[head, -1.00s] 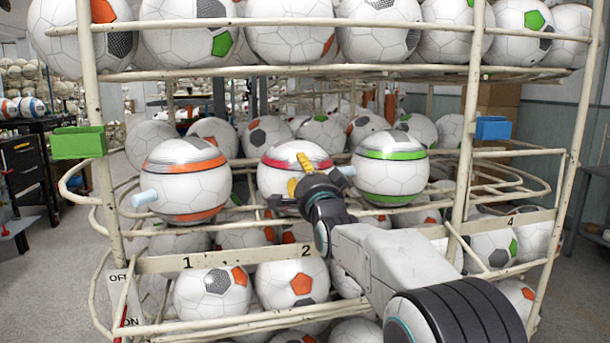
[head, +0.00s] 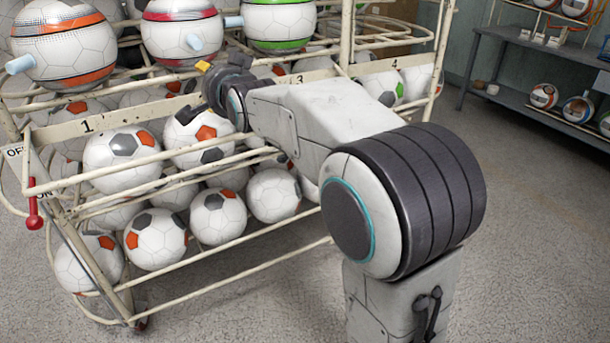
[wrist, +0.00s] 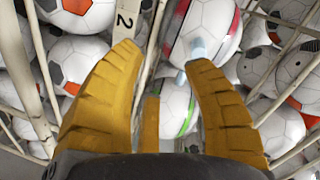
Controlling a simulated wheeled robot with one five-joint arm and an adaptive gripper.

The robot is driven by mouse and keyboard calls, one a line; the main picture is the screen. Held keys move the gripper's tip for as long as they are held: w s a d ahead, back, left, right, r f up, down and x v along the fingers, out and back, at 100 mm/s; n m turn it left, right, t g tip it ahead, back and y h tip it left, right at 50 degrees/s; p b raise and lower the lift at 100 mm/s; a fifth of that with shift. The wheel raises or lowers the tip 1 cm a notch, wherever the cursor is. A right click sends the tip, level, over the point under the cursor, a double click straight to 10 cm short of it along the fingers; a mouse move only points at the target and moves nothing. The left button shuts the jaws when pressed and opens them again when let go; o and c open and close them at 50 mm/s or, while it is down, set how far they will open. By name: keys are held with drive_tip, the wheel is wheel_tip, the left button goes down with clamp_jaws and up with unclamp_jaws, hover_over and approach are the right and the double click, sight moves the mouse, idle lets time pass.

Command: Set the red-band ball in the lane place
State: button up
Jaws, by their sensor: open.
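The red-band ball (head: 178,30) sits in the upper row of the rack, between the orange-band ball (head: 62,45) and the green-band ball (head: 279,20). A pale blue peg (head: 194,42) sticks out of its front. My gripper (head: 204,67) is just below and in front of it, apart from it. In the wrist view my gripper (wrist: 163,55) has its yellow fingers spread with no ball between them. The red-band ball (wrist: 215,22) shows there beyond the right fingertip, its peg (wrist: 198,47) close to that tip. I cannot tell which spot is the lane place.
The rack's front board (head: 110,118) carries numbers, with 1, 3 and 4 legible in the head view. Several plain balls (head: 122,146) lie on lower rails. A red-handled lever (head: 34,215) by an OFF/ON plate is at left. The floor (head: 240,300) in front is clear.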

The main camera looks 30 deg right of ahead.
drive_tip(key=s+f+n+g, duration=0.4)
drive_tip(key=s+f, duration=0.4)
drive_tip(key=s, duration=0.4)
drive_tip(key=s+f+n+g, duration=0.3)
drive_tip(key=s+f+g, duration=0.2)
drive_tip(key=s+f, duration=0.4)
drive_tip(key=s+f+n+g, duration=0.4)
drive_tip(key=s+f, duration=0.4)
drive_tip(key=s, duration=0.9)
drive_tip(key=shift+s+d+f+n+g, duration=0.2)
drive_tip(key=shift+f+n+g, duration=0.1)
drive_tip(key=shift+f+g, duration=0.1)
drive_tip(key=shift+w, duration=0.1)
